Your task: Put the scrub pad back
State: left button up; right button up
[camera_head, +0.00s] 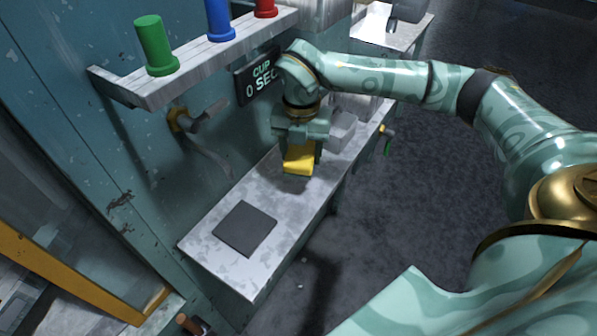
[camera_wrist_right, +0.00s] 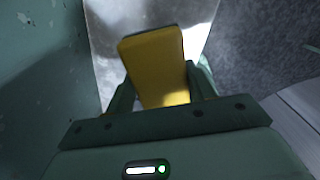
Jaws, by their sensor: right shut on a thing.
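The yellow scrub pad (camera_head: 299,160) is held in my right gripper (camera_head: 301,146) above the middle of the narrow metal bench. In the right wrist view the yellow pad (camera_wrist_right: 156,65) sits between the two fingers of the right gripper (camera_wrist_right: 160,88), which are shut on it. A dark square mat (camera_head: 245,229) lies flat on the near end of the bench (camera_head: 200,238), apart from the pad and closer to the viewer. My left gripper is not in view.
A wall shelf (camera_head: 190,73) carries green (camera_head: 155,45), blue (camera_head: 219,20) and red (camera_head: 265,8) cylinders. A sign (camera_head: 258,76) and a brass-and-grey wall fitting (camera_head: 180,121) are below it. Grey blocky things stand behind the gripper. The bench around the mat is clear.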

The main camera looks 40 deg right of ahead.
aim_at(299, 181)
notch_tip(299, 181, down, 2)
jog(key=shift+f+b, duration=0.2)
jog(key=shift+b, duration=0.1)
jog(key=f, duration=0.1)
jog(key=f+b, duration=0.1)
jog(key=f, duration=0.3)
jog(key=shift+w+a+b, duration=0.1)
jog(key=shift+w+b, duration=0.15)
jog(key=shift+b, duration=0.1)
jog(key=shift+r, duration=0.2)
jog(key=shift+f, duration=0.15)
jog(key=o, duration=1)
jog(key=shift+c, duration=0.2)
notch_tip(299, 181, up, 8)
jog(key=shift+f+p, duration=0.1)
jog(key=shift+p, duration=1)
